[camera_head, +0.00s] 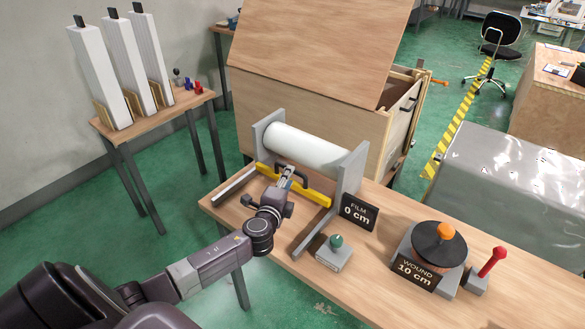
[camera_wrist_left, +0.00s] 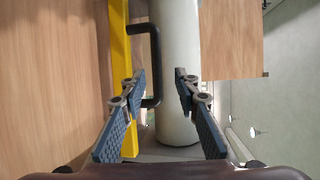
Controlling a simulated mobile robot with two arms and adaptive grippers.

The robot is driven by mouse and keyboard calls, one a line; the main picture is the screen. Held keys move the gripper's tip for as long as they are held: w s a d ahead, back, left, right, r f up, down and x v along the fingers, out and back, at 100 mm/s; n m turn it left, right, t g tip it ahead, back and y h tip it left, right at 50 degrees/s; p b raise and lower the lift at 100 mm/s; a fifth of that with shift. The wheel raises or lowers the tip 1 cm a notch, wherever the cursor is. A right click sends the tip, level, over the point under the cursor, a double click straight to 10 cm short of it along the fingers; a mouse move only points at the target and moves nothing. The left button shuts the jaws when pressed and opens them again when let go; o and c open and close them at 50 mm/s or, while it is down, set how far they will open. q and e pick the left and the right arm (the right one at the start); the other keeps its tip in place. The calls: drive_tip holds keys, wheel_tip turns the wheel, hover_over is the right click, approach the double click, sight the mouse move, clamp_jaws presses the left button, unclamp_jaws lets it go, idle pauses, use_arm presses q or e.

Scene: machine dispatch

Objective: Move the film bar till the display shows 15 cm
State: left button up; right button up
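The yellow film bar (camera_head: 316,195) lies across the near side of the white film roll (camera_head: 306,146), between the grey stand's side plates. A black handle (camera_wrist_left: 156,50) is fixed to the bar, which also shows in the left wrist view (camera_wrist_left: 117,45). The film display (camera_head: 358,212) reads "FILM 0 cm". My left gripper (camera_head: 285,176) is at the handle. In the left wrist view its fingers (camera_wrist_left: 160,75) are spread apart, with the handle showing between them; contact with it cannot be told. My right gripper is not in view.
A second display (camera_head: 415,274) reads "WOUND 10 cm", beside a round winder with an orange knob (camera_head: 446,231). A red lever (camera_head: 492,262) and a green knob (camera_head: 336,241) stand on the wooden table. A large wooden crate (camera_head: 310,95) stands behind the roll.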

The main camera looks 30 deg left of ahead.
use_arm(q)
drive_tip(key=x, duration=0.5)
drive_tip(key=shift+w+a+f, duration=0.15)
drive_tip(key=shift+w+f, duration=0.1)
drive_tip(key=shift+w, duration=0.05)
drive_tip(key=shift+w+a, duration=0.1)
drive_tip(key=shift+c, duration=1.8)
clamp_jaws()
drive_tip(key=shift+f, duration=0.15)
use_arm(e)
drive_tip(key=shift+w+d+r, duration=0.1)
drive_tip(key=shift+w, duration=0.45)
